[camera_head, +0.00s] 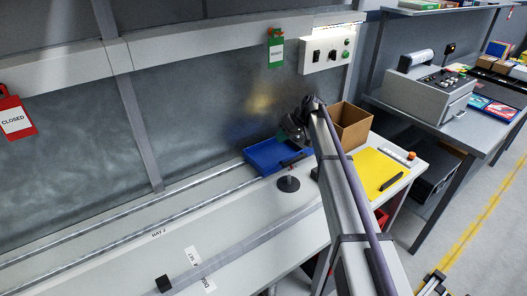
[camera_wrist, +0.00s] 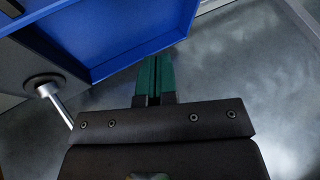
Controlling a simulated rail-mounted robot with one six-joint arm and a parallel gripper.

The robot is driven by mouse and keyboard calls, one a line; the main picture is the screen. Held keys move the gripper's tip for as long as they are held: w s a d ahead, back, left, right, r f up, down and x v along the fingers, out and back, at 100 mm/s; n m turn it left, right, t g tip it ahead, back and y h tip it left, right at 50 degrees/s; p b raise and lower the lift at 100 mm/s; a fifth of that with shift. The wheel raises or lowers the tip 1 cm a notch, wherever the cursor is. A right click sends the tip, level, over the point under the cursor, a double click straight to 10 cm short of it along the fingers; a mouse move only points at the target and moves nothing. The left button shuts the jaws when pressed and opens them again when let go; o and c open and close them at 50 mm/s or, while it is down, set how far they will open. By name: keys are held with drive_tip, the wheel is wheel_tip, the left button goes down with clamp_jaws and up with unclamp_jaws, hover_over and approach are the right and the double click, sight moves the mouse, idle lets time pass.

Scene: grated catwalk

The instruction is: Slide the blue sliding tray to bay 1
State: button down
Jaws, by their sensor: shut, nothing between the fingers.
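The blue sliding tray (camera_head: 268,158) sits at the right end of the two metal rails (camera_head: 120,230) on the light bench. In the wrist view the tray (camera_wrist: 100,70) fills the upper left, with its wall and a corner close to my fingertips. My gripper (camera_wrist: 155,62) has green fingers, shut together and empty, beside the tray's edge; I cannot tell whether they touch it. In the head view my gripper is small and dark, over the tray's right part. A BAY 2 label (camera_head: 159,232) lies along the rails to the left. No bay 1 label is readable.
A round dark base with a post (camera_head: 289,184) stands just in front of the tray. An open cardboard box (camera_head: 352,128) and a yellow mat (camera_head: 378,170) are to the right. The rails left of the tray are clear.

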sight(258, 162)
drive_tip(key=b+x, duration=0.7)
drive_tip(key=x, duration=0.2)
drive_tip(key=shift+d+f, duration=0.15)
drive_tip(key=shift+f, duration=0.15)
drive_tip(key=s+a, duration=0.2)
drive_tip(key=a, duration=0.1)
drive_tip(key=shift+s+r, duration=0.1)
drive_tip(key=shift+s+a, duration=0.25)
drive_tip(key=shift+a, duration=0.15)
drive_tip(key=shift+s, duration=0.1)
